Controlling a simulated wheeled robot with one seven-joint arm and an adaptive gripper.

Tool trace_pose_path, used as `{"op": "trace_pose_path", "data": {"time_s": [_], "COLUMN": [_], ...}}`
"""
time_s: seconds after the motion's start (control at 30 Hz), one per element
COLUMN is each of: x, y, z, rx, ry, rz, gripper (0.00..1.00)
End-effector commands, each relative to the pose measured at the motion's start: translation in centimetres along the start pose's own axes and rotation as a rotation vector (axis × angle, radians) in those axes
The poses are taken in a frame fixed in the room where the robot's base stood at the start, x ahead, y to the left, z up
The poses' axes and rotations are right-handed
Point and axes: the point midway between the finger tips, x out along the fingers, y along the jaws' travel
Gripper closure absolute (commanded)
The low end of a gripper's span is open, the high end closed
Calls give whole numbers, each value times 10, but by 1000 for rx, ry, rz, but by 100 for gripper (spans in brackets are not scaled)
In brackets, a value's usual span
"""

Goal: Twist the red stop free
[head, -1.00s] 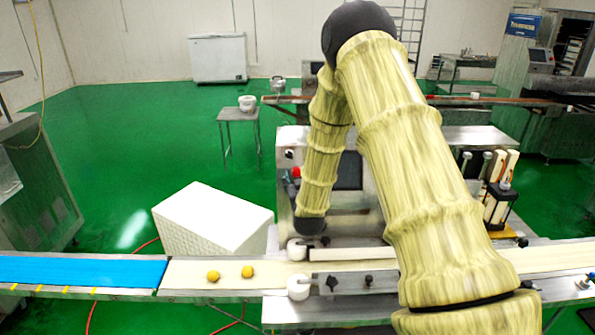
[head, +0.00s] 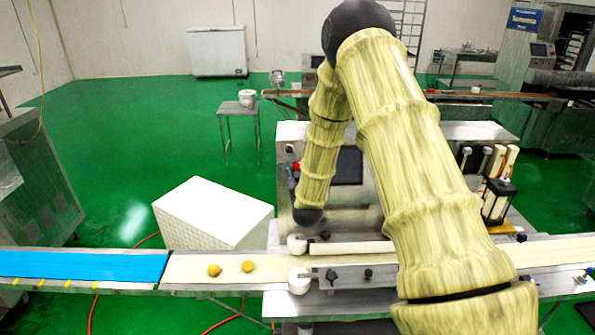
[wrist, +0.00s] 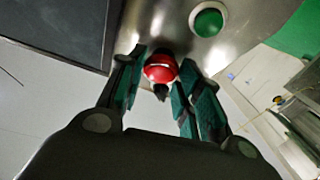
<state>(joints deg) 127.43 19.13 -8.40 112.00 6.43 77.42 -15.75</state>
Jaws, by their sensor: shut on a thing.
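The red stop (wrist: 160,72) is a round red knob on the metal face of the machine, in the upper middle of the wrist view. My gripper (wrist: 161,60) has its green-padded fingers on either side of the knob and is shut on it. A small dark piece shows just below the red cap. A green button (wrist: 208,22) sits on the same metal panel, to the right of the stop. In the head view my arm reaches to the left side of the machine (head: 285,185); my gripper is not clearly visible there.
A dark screen (wrist: 60,32) lies left of the stop on the panel. In the head view a conveyor (head: 190,268) with two yellow balls (head: 231,267) runs along the front. A white box (head: 213,212) stands left of the machine, with open green floor beyond.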

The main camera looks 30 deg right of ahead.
Motion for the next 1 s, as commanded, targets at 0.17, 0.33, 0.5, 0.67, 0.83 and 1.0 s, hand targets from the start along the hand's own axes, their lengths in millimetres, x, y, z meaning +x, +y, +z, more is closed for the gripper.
{"op": "trace_pose_path", "data": {"time_s": [0.17,0.33,0.5,0.67,0.83,1.0], "x": [0,0,0,1,1,2], "y": [-1,-1,-3,-3,-4,-4], "z": [3,5,5,4,2,1], "rx": [41,123,234,345,456,543], "ry": [2,2,3,4,4,3], "rz": [21,63,119,176,232,276], "gripper": [89,89,89,89,89,89]}}
